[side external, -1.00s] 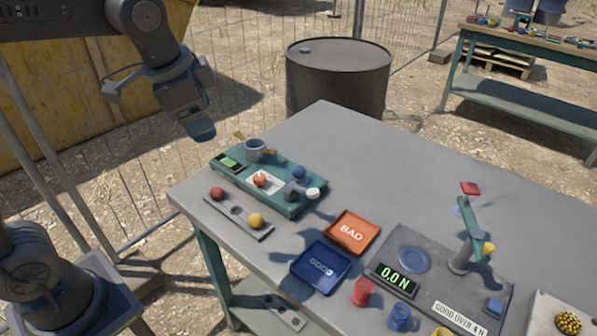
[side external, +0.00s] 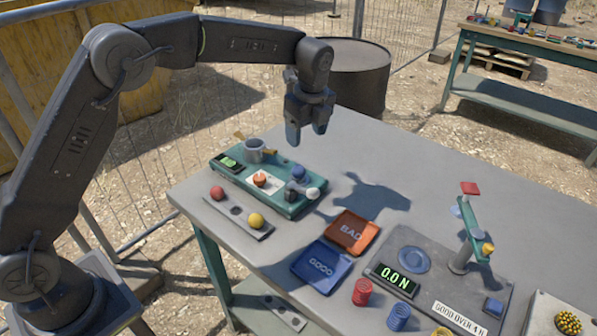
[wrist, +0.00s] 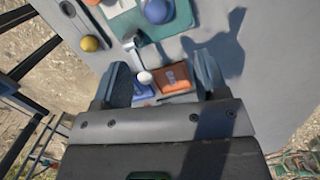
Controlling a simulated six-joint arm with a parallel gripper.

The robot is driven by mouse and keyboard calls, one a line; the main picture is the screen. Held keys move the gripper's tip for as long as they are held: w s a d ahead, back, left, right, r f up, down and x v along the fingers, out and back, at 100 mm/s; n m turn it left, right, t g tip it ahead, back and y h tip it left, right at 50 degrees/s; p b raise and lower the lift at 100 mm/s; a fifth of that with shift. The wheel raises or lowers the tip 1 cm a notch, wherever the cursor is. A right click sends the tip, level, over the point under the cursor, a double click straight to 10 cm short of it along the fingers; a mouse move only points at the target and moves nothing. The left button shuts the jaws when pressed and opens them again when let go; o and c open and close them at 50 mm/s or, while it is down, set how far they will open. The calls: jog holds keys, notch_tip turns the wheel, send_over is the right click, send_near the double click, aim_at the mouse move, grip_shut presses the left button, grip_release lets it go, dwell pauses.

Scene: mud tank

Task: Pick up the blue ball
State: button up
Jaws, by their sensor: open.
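The blue ball (side external: 298,171) sits at the right end of the green board (side external: 228,174), on or beside a small grey fixture. It also shows at the top edge of the wrist view (wrist: 158,11), beyond my fingers. My gripper (side external: 307,134) hangs above the board with its fingers pointing down, open and empty. In the wrist view the two fingers of my gripper (wrist: 162,72) are spread wide, with the ball outside the gap between them.
A white knob (side external: 313,193) is close to the ball. A grey rack holds a red ball (side external: 217,193) and a yellow ball (side external: 256,220). The orange BAD tray (side external: 352,232) and blue GOOD tray (side external: 321,266) lie nearby. The table's back right is clear.

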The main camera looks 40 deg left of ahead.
aim_at(299, 166)
jog(key=f, duration=0.4)
jog(key=a+f, duration=0.1)
jog(key=f, duration=0.1)
jog(key=shift+f, duration=0.2)
jog(key=shift+a+f, duration=0.2)
jog(key=shift+f, duration=0.65)
jog(key=shift+a+f, duration=0.2)
jog(key=shift+f, duration=0.7)
jog(key=shift+a+f, duration=0.2)
jog(key=shift+f, duration=0.65)
jog(key=shift+c, duration=0.2)
jog(key=c, duration=1)
jog(key=shift+c, duration=0.2)
jog(key=shift+r, duration=0.2)
